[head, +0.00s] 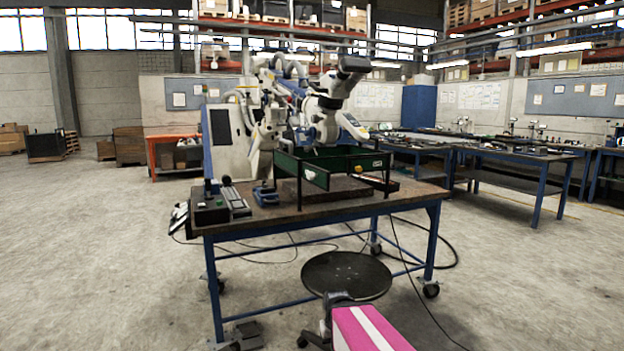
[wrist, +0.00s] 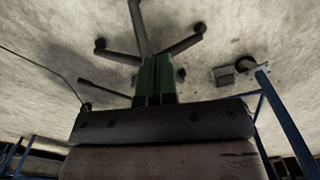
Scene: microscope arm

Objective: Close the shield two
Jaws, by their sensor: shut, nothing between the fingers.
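Dark green shield panels (head: 345,163) stand on the bench beneath the microscope arm in the head view. One panel (head: 287,164) at the left runs at an angle toward the front; others reach back to the right. I cannot tell which panel is shield two. The white microscope arm (head: 322,115) with its dark eyepiece head rises above them. My gripper (wrist: 155,62) shows in the wrist view, its green fingers together and empty, pointing over the floor. It is not clearly visible in the head view. No shield shows in the wrist view.
The workbench (head: 310,216) has blue legs on castors. A control box with a keyboard (head: 222,205) sits at its left end. A round black stool (head: 347,275) stands in front; its legs (wrist: 140,25) show in the wrist view. Cables lie on the floor. Open floor lies left and right.

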